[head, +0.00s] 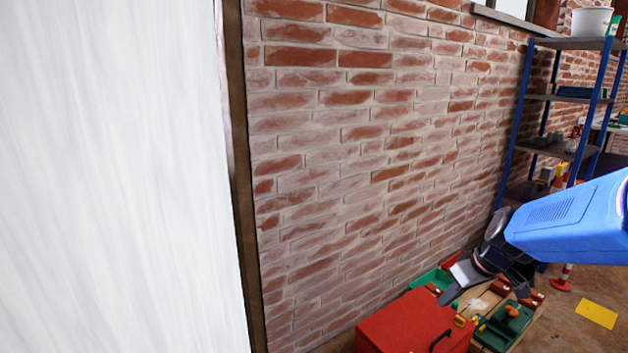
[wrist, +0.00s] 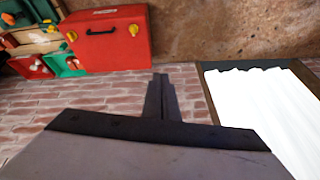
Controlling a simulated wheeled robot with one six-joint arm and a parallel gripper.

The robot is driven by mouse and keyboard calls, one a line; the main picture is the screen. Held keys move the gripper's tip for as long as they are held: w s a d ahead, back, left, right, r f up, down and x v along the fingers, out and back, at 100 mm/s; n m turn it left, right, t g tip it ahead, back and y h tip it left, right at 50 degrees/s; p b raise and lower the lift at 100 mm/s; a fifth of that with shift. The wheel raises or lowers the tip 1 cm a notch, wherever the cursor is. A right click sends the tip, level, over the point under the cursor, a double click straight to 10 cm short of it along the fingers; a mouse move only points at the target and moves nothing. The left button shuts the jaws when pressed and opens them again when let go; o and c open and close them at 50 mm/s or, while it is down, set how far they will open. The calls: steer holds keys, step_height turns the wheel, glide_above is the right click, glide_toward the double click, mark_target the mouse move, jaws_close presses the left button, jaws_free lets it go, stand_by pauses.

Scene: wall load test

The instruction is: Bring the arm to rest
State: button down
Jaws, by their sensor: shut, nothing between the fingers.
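My gripper (head: 446,298) hangs at the lower right in the head view, in front of the brick wall and over the red toolbox. In the wrist view my gripper (wrist: 161,80) shows its two dark fingers together, with nothing between them. My blue arm link comes in from the right edge of the head view. The fingers look clear of the wall and the toolbox, though the exact gap is hard to tell.
A red toolbox (head: 415,325) stands on the floor by the brick wall (head: 370,130), beside a pallet with green and red bins (head: 505,325). A white panel (head: 115,180) fills the left. Blue-framed shelves (head: 572,100) and a yellow floor mark (head: 597,314) are at right.

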steer(key=s+a+r+m+h, duration=0.1)
steer(key=s+a+r+m, duration=0.1)
steer(key=s, duration=0.9)
steer(key=s+a+r+m+h, duration=0.1)
steer(key=s+a+r+m, duration=0.1)
steer(key=s, duration=0.9)
steer(key=shift+a+r+t+h, duration=0.15)
steer(key=shift+r+t+h, duration=0.2)
steer(key=shift+r, duration=0.4)
steer(key=shift+s, duration=0.1)
